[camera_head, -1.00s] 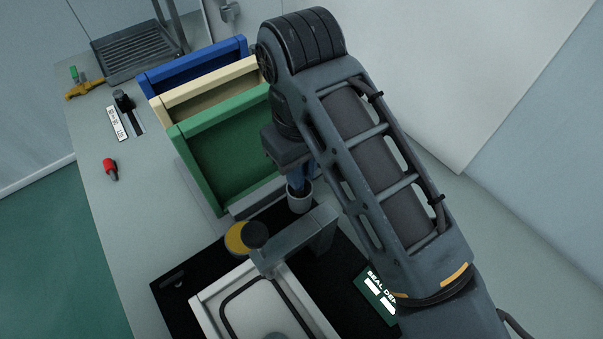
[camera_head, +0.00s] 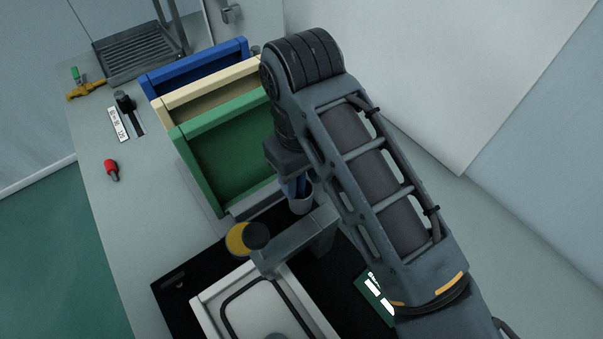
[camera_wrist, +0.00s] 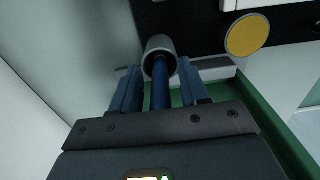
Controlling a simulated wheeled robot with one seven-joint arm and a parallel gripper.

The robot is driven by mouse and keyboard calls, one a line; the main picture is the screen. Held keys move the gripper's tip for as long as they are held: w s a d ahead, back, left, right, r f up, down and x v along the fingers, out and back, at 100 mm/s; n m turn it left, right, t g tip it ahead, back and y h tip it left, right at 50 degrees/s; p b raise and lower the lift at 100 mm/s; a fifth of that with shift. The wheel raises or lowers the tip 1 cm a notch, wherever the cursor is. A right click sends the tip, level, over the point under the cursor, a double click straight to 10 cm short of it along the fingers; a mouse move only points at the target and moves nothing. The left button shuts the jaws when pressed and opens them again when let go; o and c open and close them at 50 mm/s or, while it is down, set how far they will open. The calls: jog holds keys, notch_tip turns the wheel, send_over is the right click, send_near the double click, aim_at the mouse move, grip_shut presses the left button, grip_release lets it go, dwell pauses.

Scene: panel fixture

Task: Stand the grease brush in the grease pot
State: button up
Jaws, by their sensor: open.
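The grease pot (camera_head: 301,204), a small light grey cup, stands beside the green bin in the head view, partly behind my arm. It also shows at the top of the wrist view (camera_wrist: 154,44). The grease brush (camera_wrist: 161,88) has a blue handle that runs into the mouth of the pot; its lower end is hidden inside. My gripper (camera_wrist: 159,70) is open, with one blue-grey finger on each side of the handle and a visible gap on both sides.
Green (camera_head: 232,165), cream (camera_head: 205,90) and blue (camera_head: 195,67) bins stand left of my arm. A grey clamp-like arm (camera_head: 300,243) and a yellow disc (camera_head: 237,239) are close to the pot. A white panel (camera_head: 207,311) lies in front.

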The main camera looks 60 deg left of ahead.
notch_tip(320, 180, up, 12)
jog(key=shift+f+p, duration=0.15)
jog(key=shift+p, duration=0.85)
jog(key=shift+r, duration=0.25)
jog(key=shift+s, duration=0.1)
